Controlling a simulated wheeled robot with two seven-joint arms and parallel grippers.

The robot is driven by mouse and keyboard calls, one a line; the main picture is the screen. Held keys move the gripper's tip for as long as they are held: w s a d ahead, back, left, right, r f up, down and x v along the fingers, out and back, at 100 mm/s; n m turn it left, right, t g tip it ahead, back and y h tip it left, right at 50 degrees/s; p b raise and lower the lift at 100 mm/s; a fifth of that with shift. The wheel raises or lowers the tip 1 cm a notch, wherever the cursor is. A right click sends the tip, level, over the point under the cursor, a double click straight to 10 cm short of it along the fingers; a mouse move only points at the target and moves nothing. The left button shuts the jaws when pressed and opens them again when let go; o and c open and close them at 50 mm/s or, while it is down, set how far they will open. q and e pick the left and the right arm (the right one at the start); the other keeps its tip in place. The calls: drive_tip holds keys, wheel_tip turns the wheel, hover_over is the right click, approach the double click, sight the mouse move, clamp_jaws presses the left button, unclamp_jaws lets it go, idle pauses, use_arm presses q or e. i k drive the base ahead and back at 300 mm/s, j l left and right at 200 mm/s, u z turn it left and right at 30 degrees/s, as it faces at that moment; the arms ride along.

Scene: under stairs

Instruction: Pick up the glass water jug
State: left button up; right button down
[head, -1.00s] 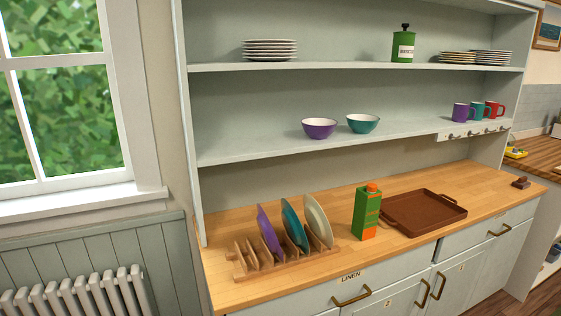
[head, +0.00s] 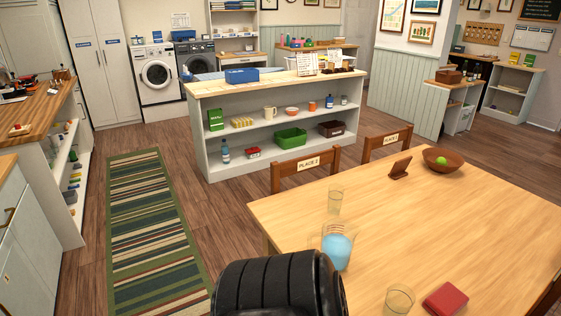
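The glass water jug (head: 337,248) stands upright on the wooden dining table, near its left edge, with blue water in it. One drinking glass (head: 334,200) stands just behind the jug, and another glass (head: 398,300) is in front of it to the right. A black ribbed part of my own arm shows at the bottom centre, close to the jug in the picture. Neither gripper shows in the head view.
The dining table (head: 470,230) also bears a red box (head: 445,299), a small brown stand (head: 400,168) and a bowl (head: 448,159) with a green fruit. Two chairs (head: 305,172) stand at its far side. A striped rug (head: 150,230) lies on open floor to the left.

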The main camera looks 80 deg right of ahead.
sight(338, 236)
drive_tip(key=z, duration=3.2)
